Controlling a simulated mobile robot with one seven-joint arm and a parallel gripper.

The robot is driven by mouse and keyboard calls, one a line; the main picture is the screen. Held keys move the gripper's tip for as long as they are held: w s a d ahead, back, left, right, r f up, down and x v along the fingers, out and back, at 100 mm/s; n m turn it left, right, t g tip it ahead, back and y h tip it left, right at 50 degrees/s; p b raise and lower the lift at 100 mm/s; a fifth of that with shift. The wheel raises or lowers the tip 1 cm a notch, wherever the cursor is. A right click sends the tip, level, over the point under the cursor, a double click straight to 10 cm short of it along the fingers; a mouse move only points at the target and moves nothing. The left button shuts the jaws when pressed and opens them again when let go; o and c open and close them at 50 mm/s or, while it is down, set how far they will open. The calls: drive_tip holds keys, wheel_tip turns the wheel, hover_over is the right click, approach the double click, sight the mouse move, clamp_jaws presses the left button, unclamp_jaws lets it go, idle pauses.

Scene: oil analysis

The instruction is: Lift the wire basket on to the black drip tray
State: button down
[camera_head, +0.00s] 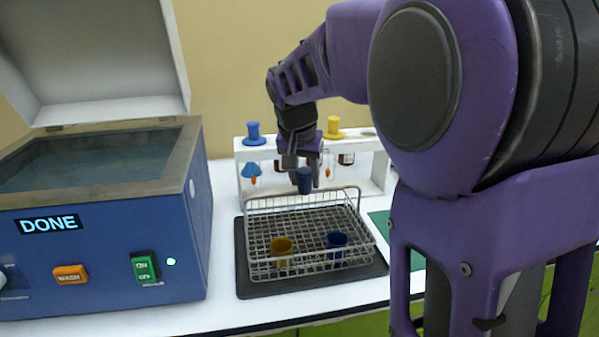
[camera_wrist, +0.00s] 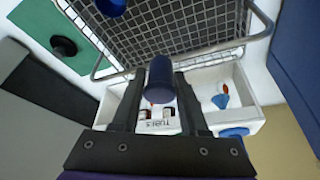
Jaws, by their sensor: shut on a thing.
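The wire basket (camera_head: 312,266) sits on the black drip tray (camera_head: 244,284) in the head view. A yellow cup (camera_head: 282,251) and a blue cup (camera_head: 337,243) stand inside it. My gripper (camera_head: 305,178) is shut on a small dark blue cylindrical piece (camera_head: 304,182), held upright above the basket's back edge. In the wrist view the same blue piece (camera_wrist: 160,80) lies between the two fingers, with the basket mesh (camera_wrist: 185,25) beyond it. My gripper is apart from the basket.
A blue washer (camera_head: 110,255) with its lid open and a DONE display stands at the left. A white rack (camera_head: 378,172) with blue and yellow knobbed pieces and small bottles is behind the basket. A green mat (camera_head: 380,222) lies right of the tray, partly hidden by my arm.

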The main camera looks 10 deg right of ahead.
drive_tip(key=shift+f, duration=0.3)
drive_tip(key=shift+c, duration=1.8)
unclamp_jaws()
drive_tip(key=p+v, duration=0.3)
drive_tip(key=v, duration=1.4)
drive_tip(key=shift+r, duration=0.2)
drive_tip(key=shift+a, duration=0.1)
